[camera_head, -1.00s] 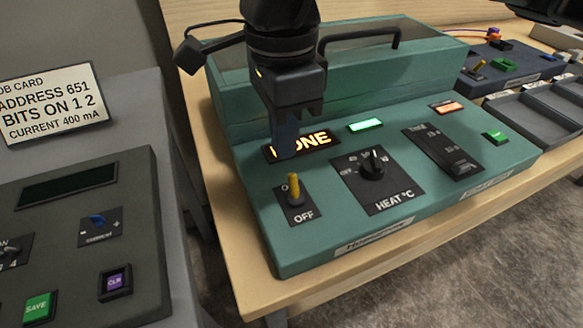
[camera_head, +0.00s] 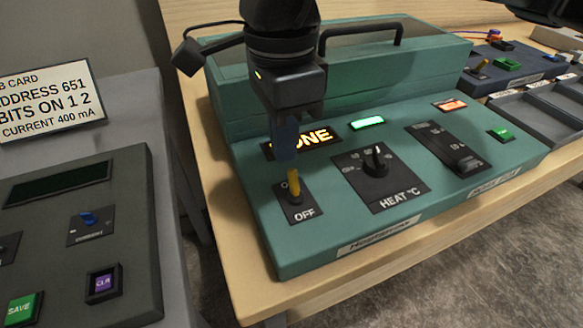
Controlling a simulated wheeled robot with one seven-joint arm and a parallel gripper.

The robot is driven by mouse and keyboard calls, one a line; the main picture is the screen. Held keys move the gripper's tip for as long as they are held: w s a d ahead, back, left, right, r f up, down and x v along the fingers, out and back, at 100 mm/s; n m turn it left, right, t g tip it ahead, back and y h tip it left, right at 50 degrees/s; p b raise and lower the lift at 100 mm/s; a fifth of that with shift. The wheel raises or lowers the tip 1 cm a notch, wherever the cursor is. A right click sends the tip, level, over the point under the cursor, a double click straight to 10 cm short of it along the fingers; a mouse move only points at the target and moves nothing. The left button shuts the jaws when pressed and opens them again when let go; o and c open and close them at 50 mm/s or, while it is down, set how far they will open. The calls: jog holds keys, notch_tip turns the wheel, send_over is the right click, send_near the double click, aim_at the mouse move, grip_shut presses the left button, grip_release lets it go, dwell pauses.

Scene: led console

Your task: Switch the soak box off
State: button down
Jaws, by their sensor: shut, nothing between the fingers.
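The soak box (camera_head: 330,240) is a teal console with a sloped front panel and a handled lid, standing on a wooden bench. Its yellow toggle switch (camera_head: 294,182) sits at the panel's left, on a black plate with "OFF" printed at its lower end. The lever points up, away from the "OFF" word. A display (camera_head: 318,137) reads "ONE" in orange, its left part hidden by my gripper. My gripper (camera_head: 287,152) points down with its fingers shut, just above and behind the lever tip. I cannot tell whether they touch.
A heat dial (camera_head: 375,165), a slider (camera_head: 455,150), a lit green lamp (camera_head: 367,122), an orange lamp (camera_head: 450,105) and a green button (camera_head: 500,134) share the panel. A grey console (camera_head: 85,240) with a job card (camera_head: 45,100) stands left. Trays (camera_head: 535,110) stand right.

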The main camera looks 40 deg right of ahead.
jog(key=shift+f+b, duration=0.75)
jog(key=shift+b, duration=0.25)
jog(key=shift+s+a, duration=0.1)
jog(key=shift+s, duration=0.2)
jog(key=shift+s+a, duration=0.1)
jog(key=shift+s, duration=0.25)
jog(key=shift+s+a+b, duration=0.1)
jog(key=shift+s+b, duration=0.2)
jog(key=shift+b, duration=0.1)
jog(key=shift+s+a, duration=0.1)
jog(key=shift+s, duration=0.15)
jog(key=shift+r, duration=0.1)
notch_tip(320, 180, up, 7)
jog(key=p, duration=0.2)
jog(key=shift+w, duration=0.4)
